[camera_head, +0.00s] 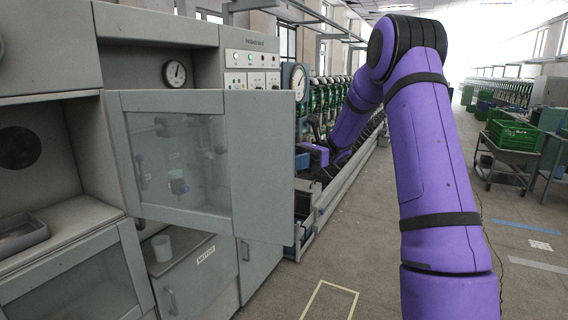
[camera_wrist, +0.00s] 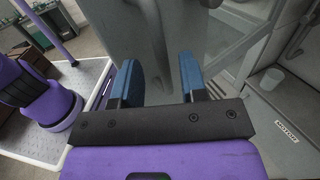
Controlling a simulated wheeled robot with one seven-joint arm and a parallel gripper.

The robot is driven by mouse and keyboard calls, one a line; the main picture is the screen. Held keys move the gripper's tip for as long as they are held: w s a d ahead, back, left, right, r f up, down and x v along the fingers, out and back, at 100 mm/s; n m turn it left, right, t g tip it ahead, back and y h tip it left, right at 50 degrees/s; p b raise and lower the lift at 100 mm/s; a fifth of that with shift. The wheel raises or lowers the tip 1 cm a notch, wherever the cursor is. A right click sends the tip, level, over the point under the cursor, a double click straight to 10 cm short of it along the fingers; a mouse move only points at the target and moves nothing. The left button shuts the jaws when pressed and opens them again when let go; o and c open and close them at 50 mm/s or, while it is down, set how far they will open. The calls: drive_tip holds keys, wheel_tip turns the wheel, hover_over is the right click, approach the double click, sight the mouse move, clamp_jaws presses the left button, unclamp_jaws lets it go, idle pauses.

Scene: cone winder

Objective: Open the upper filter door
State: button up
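The upper filter door (camera_head: 262,165) is a grey panel with a framed window, standing swung out from the cabinet in the head view. The open compartment (camera_head: 140,65) with a round gauge shows above and behind it. My gripper (camera_head: 312,155) is just beyond the door's right edge in the head view, with its fingertips hidden. In the wrist view my gripper (camera_wrist: 160,85) has two blue fingers spread apart, with nothing held between them. A grey panel, seemingly the door (camera_wrist: 125,35), lies ahead of the fingers; I cannot tell whether they touch it.
A lower windowed door (camera_head: 75,270) is at bottom left. A control panel (camera_head: 250,65) is above the door. The winder row runs beyond; a cart with green crates (camera_head: 512,135) stands right.

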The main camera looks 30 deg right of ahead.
drive_tip(key=w+d, duration=0.1)
drive_tip(key=d, duration=0.6)
idle(0.6)
